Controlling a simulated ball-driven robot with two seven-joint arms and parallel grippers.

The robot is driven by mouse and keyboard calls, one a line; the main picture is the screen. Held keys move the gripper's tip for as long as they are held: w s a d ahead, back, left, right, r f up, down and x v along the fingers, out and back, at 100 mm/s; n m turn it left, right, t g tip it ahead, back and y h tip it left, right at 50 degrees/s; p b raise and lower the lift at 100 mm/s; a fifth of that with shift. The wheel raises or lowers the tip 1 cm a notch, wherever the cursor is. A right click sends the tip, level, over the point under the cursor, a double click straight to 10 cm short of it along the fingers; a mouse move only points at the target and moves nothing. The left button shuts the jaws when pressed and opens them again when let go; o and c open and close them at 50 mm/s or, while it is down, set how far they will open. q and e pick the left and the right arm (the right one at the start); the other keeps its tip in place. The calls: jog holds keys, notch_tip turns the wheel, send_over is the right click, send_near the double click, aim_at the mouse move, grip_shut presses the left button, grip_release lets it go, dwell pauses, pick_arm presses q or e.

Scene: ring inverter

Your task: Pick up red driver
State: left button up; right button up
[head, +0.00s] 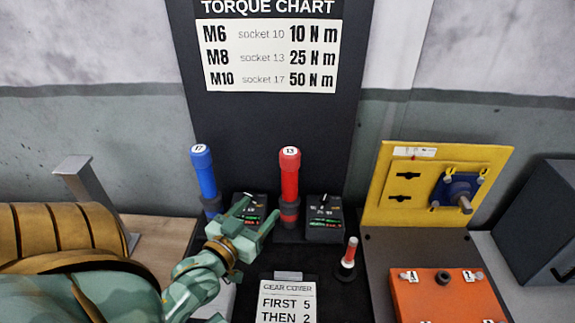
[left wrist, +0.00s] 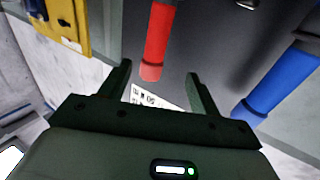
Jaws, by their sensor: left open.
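The red driver (head: 290,175), with a cap marked 13, stands upright in a dark holder in front of the torque chart. My left gripper (head: 260,207) is open and empty, to the left of the red driver's lower part and apart from it. In the left wrist view the red driver (left wrist: 157,40) shows beyond the gap between the open fingers (left wrist: 158,75), not between them. My right gripper is not in view.
A blue driver (head: 204,172) marked 17 stands left of my left gripper. Dark boxes with dials stand beside the drivers, one (head: 324,218) to the right of the red one. A small red-and-white handle (head: 348,255) stands in front. A yellow panel (head: 430,185) and orange box (head: 447,298) are at right.

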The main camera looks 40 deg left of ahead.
aim_at(284, 181)
pick_arm(q)
jog(key=x, duration=1)
jog(key=shift+b, duration=0.4)
jog(key=shift+w, duration=0.55)
jog(key=x, duration=0.2)
jog(key=b+x, duration=0.1)
jog(key=x, duration=0.2)
jog(key=shift+w+d+f, duration=0.1)
jog(key=shift+d+f, duration=0.05)
jog(key=shift+f, duration=0.1)
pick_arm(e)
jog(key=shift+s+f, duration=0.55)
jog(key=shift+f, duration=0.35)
pick_arm(q)
jog(key=shift+r, duration=0.1)
jog(key=shift+c, duration=0.3)
jog(key=c, duration=1)
jog(key=shift+r, duration=0.1)
jog(key=shift+c, duration=0.7)
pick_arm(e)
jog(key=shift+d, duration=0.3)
